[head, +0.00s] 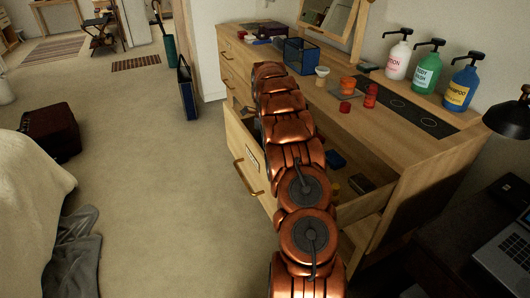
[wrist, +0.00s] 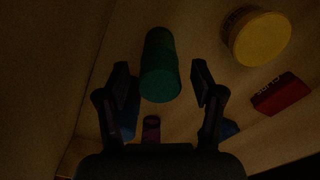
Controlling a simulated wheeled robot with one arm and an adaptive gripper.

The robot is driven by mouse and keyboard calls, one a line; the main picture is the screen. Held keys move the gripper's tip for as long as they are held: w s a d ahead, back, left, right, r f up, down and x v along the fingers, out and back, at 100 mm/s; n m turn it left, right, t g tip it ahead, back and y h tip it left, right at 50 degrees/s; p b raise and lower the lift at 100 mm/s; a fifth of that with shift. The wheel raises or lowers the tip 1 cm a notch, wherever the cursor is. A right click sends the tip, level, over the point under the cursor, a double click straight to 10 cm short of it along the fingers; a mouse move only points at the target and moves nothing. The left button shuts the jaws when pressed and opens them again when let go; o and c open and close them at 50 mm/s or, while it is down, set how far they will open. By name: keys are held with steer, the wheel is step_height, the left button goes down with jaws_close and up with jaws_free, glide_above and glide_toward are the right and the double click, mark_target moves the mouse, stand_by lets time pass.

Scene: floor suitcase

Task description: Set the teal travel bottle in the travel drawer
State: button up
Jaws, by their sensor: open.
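The teal travel bottle (wrist: 160,68) shows in the wrist view, dimly lit, between my two fingers with a gap on each side. My gripper (wrist: 161,78) is open and does not touch it. I cannot tell if the bottle lies or stands. Around it are wooden surfaces like the inside of a drawer. In the head view the pulled-out drawer (head: 242,168) has a brass handle and a label on its front. My arm reaches over it and hides my gripper and the bottle there.
In the wrist view a yellow round tub (wrist: 260,38), a red box (wrist: 281,94), a purple item (wrist: 151,129) and blue items lie around the bottle. In the head view the dresser top holds pump bottles (head: 428,67), red cups and a blue basket (head: 300,55).

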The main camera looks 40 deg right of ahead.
step_height(320, 180, up, 7)
steer(key=shift+r, duration=0.15)
stand_by(0.7)
